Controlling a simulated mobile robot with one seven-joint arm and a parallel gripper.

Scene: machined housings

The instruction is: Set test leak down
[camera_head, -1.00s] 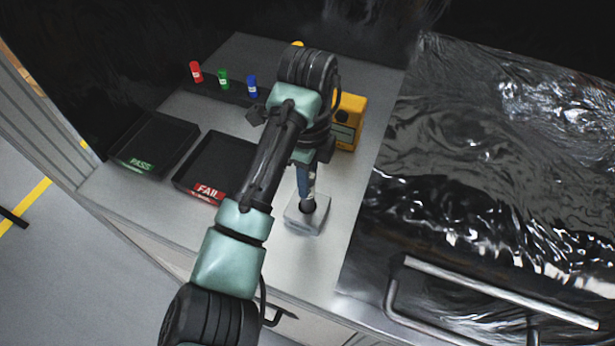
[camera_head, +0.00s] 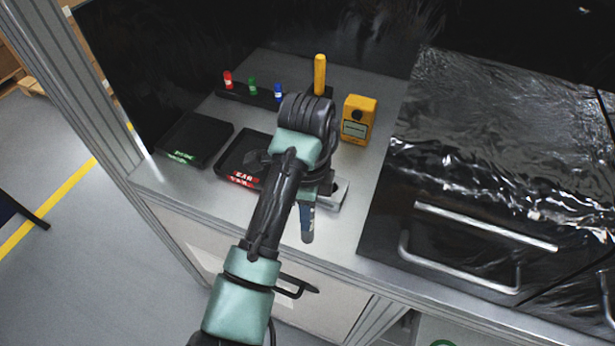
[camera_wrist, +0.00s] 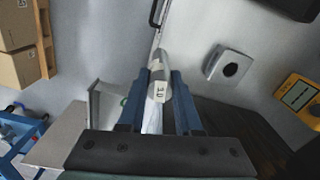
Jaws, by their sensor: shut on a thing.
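My gripper (camera_wrist: 158,92) is shut on a small silver-grey cylinder, the test leak (camera_wrist: 157,66), with a white label between the blue fingers. In the head view my gripper (camera_head: 307,222) points down near the bench's front edge; my wrist hides most of what it holds. A grey block (camera_head: 338,194) with a dark round hole stands on the bench just behind and right of the fingers. The block also shows in the wrist view (camera_wrist: 216,63), to the right of the test leak and apart from it.
A black tray (camera_head: 224,167) with a red FAIL label is partly behind my arm; a PASS tray (camera_head: 165,152) is left of it. A rack (camera_head: 240,95) holds red, green and blue capped pieces. A yellow cylinder (camera_head: 320,75) and yellow meter (camera_head: 358,120) stand behind. Shiny black sheeting covers the right.

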